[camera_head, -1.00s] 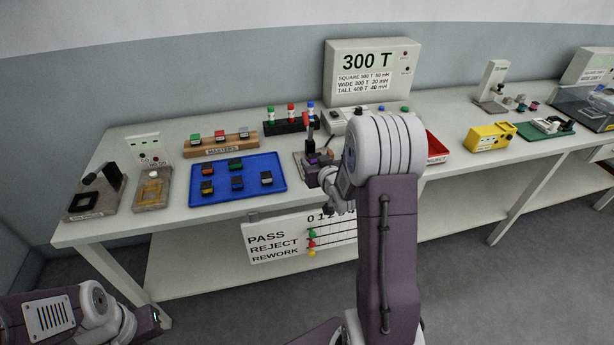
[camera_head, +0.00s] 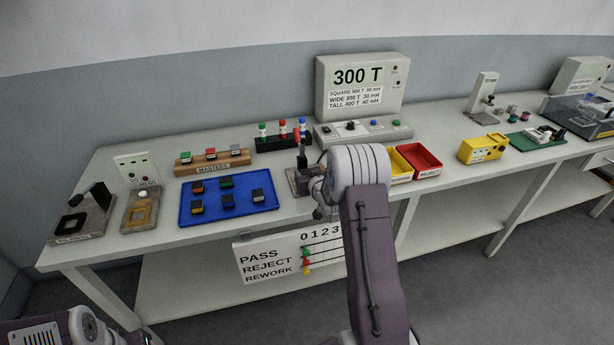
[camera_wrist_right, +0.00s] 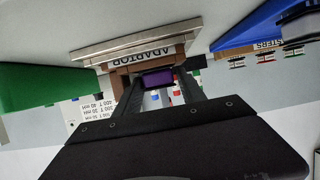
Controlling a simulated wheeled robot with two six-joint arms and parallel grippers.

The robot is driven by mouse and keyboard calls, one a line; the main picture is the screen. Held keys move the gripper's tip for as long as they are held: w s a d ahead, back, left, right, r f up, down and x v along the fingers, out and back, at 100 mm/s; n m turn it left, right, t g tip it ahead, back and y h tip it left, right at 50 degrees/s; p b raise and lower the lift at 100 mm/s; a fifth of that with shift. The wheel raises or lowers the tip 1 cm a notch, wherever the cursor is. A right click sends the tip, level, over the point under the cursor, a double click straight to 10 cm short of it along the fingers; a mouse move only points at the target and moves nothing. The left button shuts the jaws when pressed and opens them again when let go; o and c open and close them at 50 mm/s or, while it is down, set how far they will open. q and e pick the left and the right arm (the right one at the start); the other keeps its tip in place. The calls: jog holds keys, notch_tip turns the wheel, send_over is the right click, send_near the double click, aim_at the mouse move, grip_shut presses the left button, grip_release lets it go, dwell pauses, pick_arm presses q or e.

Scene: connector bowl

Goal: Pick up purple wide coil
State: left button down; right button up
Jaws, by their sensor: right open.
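The purple wide coil (camera_wrist_right: 158,80) shows in the right wrist view as a small dark purple block at the fixture labelled ADAPTOR (camera_wrist_right: 139,52). My right gripper (camera_wrist_right: 160,92) is open, with one finger on each side of the coil in that view. I cannot tell whether the fingers touch it. In the head view my right gripper (camera_head: 318,196) is at the front edge of the bench by the adaptor fixture, and my wrist hides most of it. The coil cannot be made out there. Of my left arm only a part shows at the bottom left, without its fingers.
A blue tray (camera_head: 235,206) with several small coils lies left of the fixture. Behind are the MASTERS rack (camera_head: 212,166) and the 300 T tester (camera_head: 362,90). A red REJECT bin (camera_head: 420,158) and yellow bin (camera_head: 400,163) stand right. The PASS board (camera_head: 290,255) hangs in front.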

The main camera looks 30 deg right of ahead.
jog(key=shift+w+f, duration=0.15)
jog(key=shift+w, duration=0.05)
jog(key=shift+s+d, duration=0.1)
jog(key=shift+c, duration=0.6)
grip_shut()
notch_tip(320, 180, up, 10)
jog(key=shift+r+p, duration=0.1)
jog(key=shift+p, duration=0.5)
